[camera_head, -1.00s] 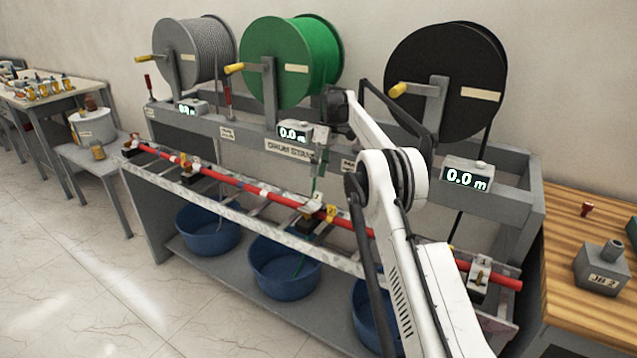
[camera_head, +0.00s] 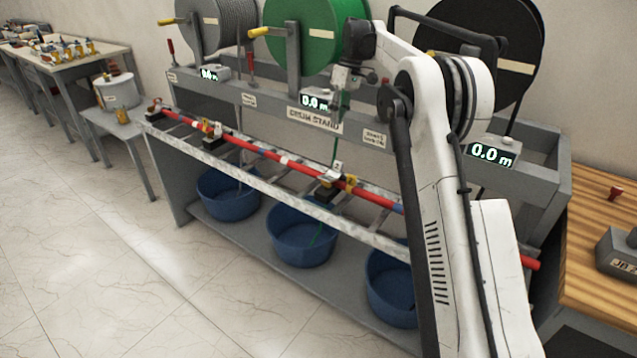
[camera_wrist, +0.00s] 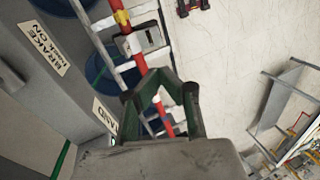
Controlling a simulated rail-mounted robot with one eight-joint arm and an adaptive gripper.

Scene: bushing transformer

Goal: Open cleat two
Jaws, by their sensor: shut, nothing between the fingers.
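Cleat two (camera_head: 333,174) is a small light plate marked 2 on a dark block, sitting on the red pole (camera_head: 264,152), with a yellow part (camera_head: 350,183) beside it. In the wrist view, the cleat (camera_wrist: 143,40) and its yellow part (camera_wrist: 122,18) appear beyond my fingertips. My gripper (camera_head: 340,104) hangs above the cleat, apart from it. In the wrist view, my gripper's green fingers (camera_wrist: 160,76) come together at the tips and hold nothing. I cannot tell whether the cleat is open or closed.
The drum stand's grey beam (camera_head: 240,110) runs behind the pole, below the green drum (camera_head: 303,30). A pale rail (camera_head: 250,182) runs in front. Blue tubs (camera_head: 302,240) stand below. Another cleat (camera_head: 212,132) sits farther left. The floor in front is clear.

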